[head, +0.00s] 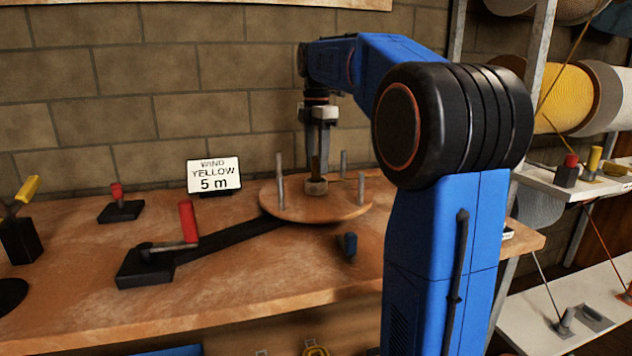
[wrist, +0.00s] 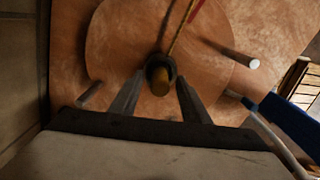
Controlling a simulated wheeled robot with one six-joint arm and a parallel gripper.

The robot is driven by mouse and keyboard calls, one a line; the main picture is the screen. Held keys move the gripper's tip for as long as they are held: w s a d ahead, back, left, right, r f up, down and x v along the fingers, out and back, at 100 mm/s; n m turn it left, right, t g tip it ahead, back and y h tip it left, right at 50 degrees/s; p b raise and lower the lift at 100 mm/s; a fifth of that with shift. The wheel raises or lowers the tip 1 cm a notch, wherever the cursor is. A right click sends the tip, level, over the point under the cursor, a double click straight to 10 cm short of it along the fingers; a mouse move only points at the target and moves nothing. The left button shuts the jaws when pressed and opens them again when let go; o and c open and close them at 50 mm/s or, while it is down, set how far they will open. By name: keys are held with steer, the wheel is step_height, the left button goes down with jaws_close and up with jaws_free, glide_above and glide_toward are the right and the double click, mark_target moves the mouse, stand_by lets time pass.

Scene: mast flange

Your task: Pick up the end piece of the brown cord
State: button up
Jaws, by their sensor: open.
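My gripper (head: 318,148) points down over the round wooden disc (head: 285,207) on the bench. In the wrist view its two fingers (wrist: 161,78) are apart, on either side of a yellow-brown upright piece (wrist: 161,84) in a dark ring at the disc's middle. This piece also shows below the gripper in the head view (head: 316,168). I cannot tell whether the fingers touch it. A thin tan cord (wrist: 181,32) runs from the ring across the disc. At the right shelves, an orange-brown cord (head: 604,244) slants down to an end at the picture's edge, mostly cut off.
Several metal pegs (head: 280,180) stand on the disc. A red-handled crank (head: 188,222) with a dark arm lies left of it. A sign (head: 214,174) reads "WIND YELLOW 5 m". A small blue piece (head: 348,244) is in front. A brick wall (head: 130,70) is close behind.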

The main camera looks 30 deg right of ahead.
steer(key=shift+f, duration=0.35)
steer(key=shift+c, duration=0.7)
jaws_close()
steer(key=shift+r, duration=0.15)
